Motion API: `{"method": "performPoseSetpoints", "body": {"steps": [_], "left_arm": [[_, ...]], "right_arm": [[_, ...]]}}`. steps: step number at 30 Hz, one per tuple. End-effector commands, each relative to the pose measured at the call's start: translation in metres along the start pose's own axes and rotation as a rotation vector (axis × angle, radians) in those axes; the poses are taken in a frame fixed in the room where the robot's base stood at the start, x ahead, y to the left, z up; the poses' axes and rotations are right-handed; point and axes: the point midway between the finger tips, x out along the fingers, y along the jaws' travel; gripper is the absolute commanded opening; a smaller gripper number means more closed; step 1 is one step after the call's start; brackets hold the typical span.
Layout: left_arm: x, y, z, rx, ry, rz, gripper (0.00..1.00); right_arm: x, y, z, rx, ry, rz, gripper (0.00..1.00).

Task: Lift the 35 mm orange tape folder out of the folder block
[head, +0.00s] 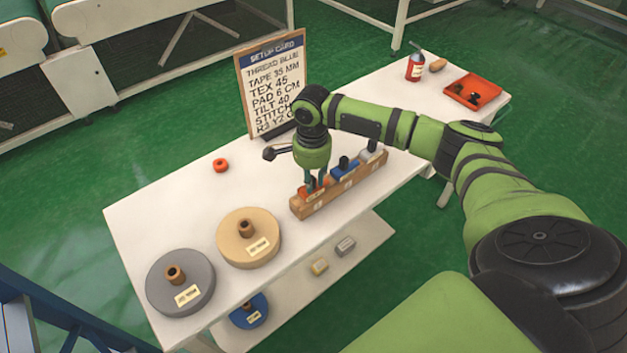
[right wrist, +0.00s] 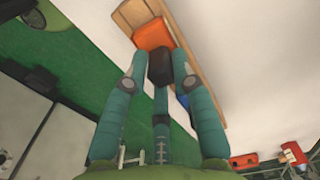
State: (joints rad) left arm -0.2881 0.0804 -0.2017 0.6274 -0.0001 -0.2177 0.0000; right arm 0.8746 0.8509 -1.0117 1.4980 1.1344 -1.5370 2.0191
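The orange tape folder (head: 309,191) sits at the left end of the wooden folder block (head: 345,190) on the white table. In the right wrist view the orange folder (right wrist: 152,34) carries a black knob (right wrist: 160,67), with the wooden block (right wrist: 190,45) around and behind it. My right gripper (head: 315,186) points down over the orange folder. In the right wrist view its fingers (right wrist: 159,66) close in around the black knob and appear to touch its sides. A blue folder (head: 344,169) and a grey folder (head: 371,152) stand farther along the block. My left gripper is not in view.
A setup card (head: 272,85) stands behind the block and reads tape 35 mm. A grey reel (head: 180,284) and a tan reel (head: 249,238) lie at the left. A red ring (head: 221,165), a red bottle (head: 415,67) and an orange tray (head: 473,91) are on the table.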

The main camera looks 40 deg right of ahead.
Motion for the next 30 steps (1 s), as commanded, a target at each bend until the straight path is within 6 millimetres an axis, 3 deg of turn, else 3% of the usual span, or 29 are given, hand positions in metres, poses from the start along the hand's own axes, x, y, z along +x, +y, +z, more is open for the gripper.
{"method": "performPoseSetpoints", "body": {"steps": [7, 14, 23, 30], "left_arm": [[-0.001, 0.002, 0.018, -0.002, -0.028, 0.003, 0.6], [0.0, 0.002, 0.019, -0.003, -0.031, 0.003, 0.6], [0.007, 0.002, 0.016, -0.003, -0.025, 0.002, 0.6], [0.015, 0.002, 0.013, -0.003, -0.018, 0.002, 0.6]], "right_arm": [[0.0, 0.0, 0.0, 0.0, 0.0, 0.0, 0.0], [-0.004, -0.001, 0.0, 0.0, 0.0, -0.001, 0.0], [-0.041, -0.002, 0.0, -0.001, -0.001, -0.005, 0.0], [-0.065, 0.02, -0.04, 0.006, 0.002, -0.002, 0.0]]}}
